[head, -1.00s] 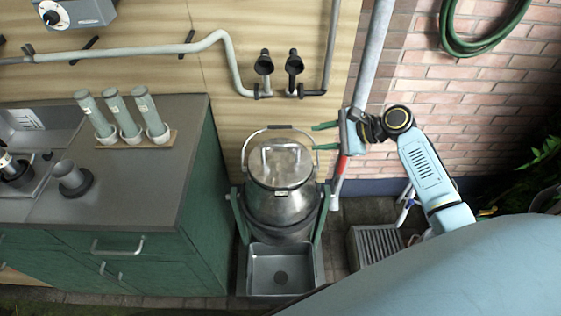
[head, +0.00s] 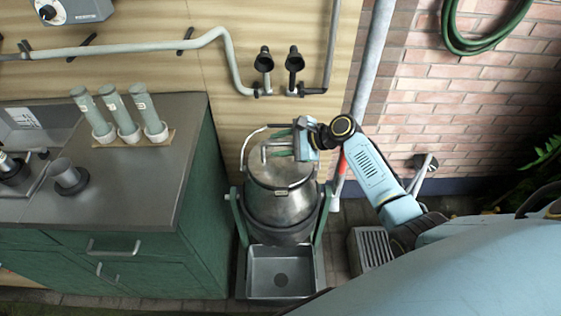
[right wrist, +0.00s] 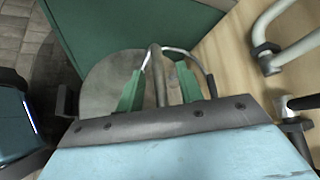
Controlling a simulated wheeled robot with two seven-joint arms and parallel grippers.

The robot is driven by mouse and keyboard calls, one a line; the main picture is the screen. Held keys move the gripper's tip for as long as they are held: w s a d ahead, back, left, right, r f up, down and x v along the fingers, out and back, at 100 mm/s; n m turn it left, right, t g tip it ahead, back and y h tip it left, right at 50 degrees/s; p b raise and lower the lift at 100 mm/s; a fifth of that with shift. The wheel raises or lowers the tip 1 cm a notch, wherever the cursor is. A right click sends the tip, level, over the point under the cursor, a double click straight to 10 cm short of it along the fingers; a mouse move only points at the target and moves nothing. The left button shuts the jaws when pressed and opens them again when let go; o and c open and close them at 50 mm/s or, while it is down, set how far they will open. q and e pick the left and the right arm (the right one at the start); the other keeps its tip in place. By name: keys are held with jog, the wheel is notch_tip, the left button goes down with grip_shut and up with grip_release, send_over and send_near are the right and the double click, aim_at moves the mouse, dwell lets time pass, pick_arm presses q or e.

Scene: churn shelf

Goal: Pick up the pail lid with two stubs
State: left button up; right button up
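The metal pail (head: 282,212) stands upright in a green frame, with its round lid (head: 283,174) on top. The lid has a raised pale handle (head: 264,153); two stubs cannot be made out. My right gripper (head: 280,143) reaches over the lid from the right, at handle height. In the right wrist view its green fingers (right wrist: 159,90) are apart, with the grey lid handle (right wrist: 157,68) between them. Contact with the handle cannot be made out. The lid (right wrist: 100,85) also shows there, partly hidden by the gripper. My left gripper is not in view.
A thin wire bail (head: 246,148) arches behind the lid. A square metal basin (head: 281,272) sits in front of the pail. The green counter (head: 150,185) is close on the left, and a grey downpipe (head: 372,70) rises behind on the right.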

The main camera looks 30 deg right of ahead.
grip_shut()
jog(key=shift+s, duration=0.1)
dwell(1.2)
jog(key=shift+d+r, duration=0.1)
jog(key=shift+r, duration=0.05)
